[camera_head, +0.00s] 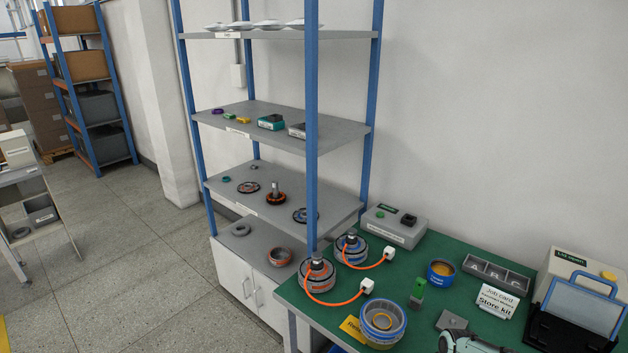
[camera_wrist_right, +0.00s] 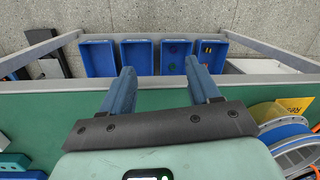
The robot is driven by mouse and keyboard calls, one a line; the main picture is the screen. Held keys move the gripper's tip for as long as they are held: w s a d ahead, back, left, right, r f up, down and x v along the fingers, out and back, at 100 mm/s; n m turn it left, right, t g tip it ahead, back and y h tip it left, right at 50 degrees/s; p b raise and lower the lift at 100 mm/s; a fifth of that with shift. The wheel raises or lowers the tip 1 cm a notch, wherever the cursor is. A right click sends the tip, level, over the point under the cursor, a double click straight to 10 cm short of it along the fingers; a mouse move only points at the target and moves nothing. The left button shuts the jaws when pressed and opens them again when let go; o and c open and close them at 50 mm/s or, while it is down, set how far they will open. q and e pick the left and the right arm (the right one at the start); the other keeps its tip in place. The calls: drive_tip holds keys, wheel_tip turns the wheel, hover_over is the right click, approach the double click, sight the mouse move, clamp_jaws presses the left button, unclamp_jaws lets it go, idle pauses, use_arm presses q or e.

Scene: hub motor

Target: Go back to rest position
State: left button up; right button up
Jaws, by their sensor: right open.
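My right gripper (camera_wrist_right: 161,76) is open and empty in the right wrist view. Its two blue-grey fingers stand apart over the near edge of the green-topped bench (camera_wrist_right: 60,115), with nothing between them. In the head view a pale part of my right arm shows at the bottom edge, low over the bench (camera_head: 426,258); its fingers cannot be made out there. My left gripper is not in view. Two hub motors (camera_head: 317,275) (camera_head: 351,248) with orange cables stand on the bench's left part.
A blue-and-silver ring part (camera_head: 382,322), a blue cup (camera_head: 441,271), a green-topped block (camera_head: 417,291) and a black-and-blue case (camera_head: 578,312) occupy the bench. A shelf rack (camera_head: 312,130) stands behind left. Blue bins (camera_wrist_right: 137,57) sit below the bench edge.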

drive_tip(key=s+a+f+y, duration=0.1)
drive_tip(key=s+a+f, duration=0.2)
drive_tip(key=s+f, duration=0.15)
drive_tip(key=s+a+f+n, duration=0.1)
drive_tip(key=s+a+f, duration=0.15)
drive_tip(key=f, duration=0.35)
drive_tip(key=s+a+f+y, duration=0.1)
drive_tip(key=s+a+f, duration=0.1)
drive_tip(key=s+f, duration=0.3)
drive_tip(key=s+a+f, duration=0.3)
drive_tip(key=s, duration=0.4)
drive_tip(key=s+a+f, duration=0.3)
drive_tip(key=s+f, duration=0.1)
drive_tip(key=s, duration=0.4)
drive_tip(key=shift+s+a+n+g, duration=0.15)
drive_tip(key=shift+s+n+g, duration=0.15)
drive_tip(key=c, duration=0.3)
drive_tip(key=shift+c, duration=0.2)
